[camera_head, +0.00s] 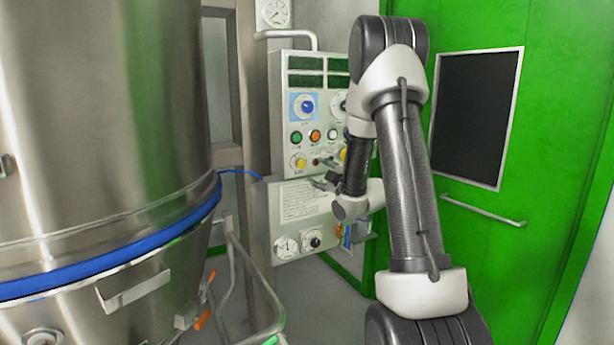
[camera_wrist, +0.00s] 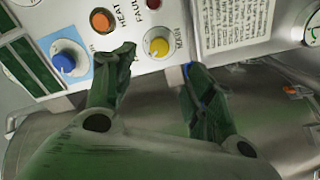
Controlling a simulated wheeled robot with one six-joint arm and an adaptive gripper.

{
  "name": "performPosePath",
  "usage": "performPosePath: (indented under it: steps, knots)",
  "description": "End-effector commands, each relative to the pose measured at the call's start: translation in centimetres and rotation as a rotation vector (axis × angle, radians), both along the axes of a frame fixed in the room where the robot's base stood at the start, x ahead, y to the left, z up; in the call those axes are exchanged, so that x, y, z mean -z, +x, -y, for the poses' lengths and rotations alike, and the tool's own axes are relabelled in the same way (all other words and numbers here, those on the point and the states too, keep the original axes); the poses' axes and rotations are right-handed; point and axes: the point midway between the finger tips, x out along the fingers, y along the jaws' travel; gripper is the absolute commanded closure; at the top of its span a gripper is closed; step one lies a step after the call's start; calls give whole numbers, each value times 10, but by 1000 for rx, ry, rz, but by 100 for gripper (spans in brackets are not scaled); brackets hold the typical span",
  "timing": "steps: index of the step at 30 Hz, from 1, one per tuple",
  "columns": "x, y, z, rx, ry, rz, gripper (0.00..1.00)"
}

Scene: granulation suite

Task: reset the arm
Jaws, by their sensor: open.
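My gripper (camera_wrist: 158,64) is open and empty in front of a control panel (camera_wrist: 130,75). In the wrist view its two dark fingers stand apart, with a yellow knob (camera_wrist: 157,44) showing between the fingertips. I cannot tell whether either finger touches the panel. In the head view my bent arm stands at centre right, and my gripper (camera_head: 322,182) shows small and partly hidden by my wrist. The control panel (camera_head: 285,75) also shows there, with its right side hidden behind my arm.
A large steel vessel (camera_head: 100,110) with a blue band fills the left. A tubular rail (camera_head: 240,290) stands beside it. A green door (camera_head: 480,265) with a dark window and a bar handle is at right. Gauges sit on the lower box (camera_head: 262,235). Some floor shows between.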

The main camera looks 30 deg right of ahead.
Motion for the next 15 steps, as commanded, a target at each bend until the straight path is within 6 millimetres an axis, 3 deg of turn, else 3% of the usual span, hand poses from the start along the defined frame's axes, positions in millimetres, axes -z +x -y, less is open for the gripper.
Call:
performPosePath:
  steps: [8,11,14,15]
  knots:
    - [7,0,1,6,43,-32,45]
    - [42,-5,9,51,124,-178,45]
    - [103,-31,23,165,256,-427,45]
    - [124,-48,29,228,314,-532,45]
